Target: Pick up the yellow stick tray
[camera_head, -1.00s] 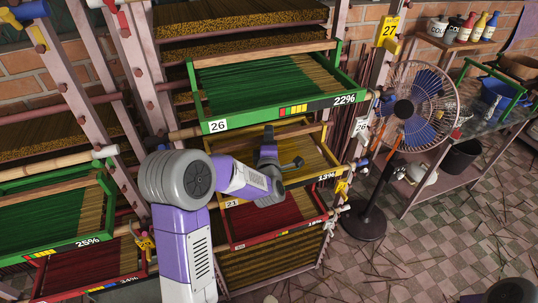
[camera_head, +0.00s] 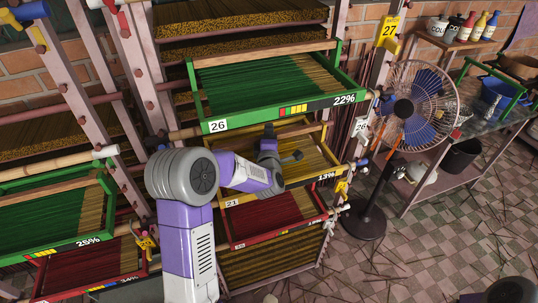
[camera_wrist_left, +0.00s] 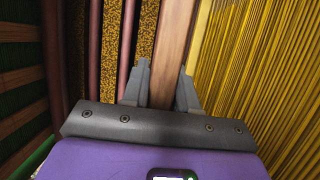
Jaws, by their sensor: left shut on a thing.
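The yellow stick tray (camera_head: 318,177), marked 21 and 13%, sits in the rack below the green tray and above a red one. My left arm reaches in front of it and hides much of its left part. My left gripper (camera_head: 268,135) is at the tray's far side. In the left wrist view my left gripper (camera_wrist_left: 162,85) is shut on a brown wooden bar (camera_wrist_left: 172,50), with a finger on each side. The tray's yellow sticks (camera_wrist_left: 245,60) lie just right of that bar. My right gripper is not in view.
The green tray (camera_head: 215,127), marked 26 and 22%, is close above. The red tray (camera_head: 235,244) is just below. A standing fan (camera_head: 405,107) is right of the rack. More trays stand at the left.

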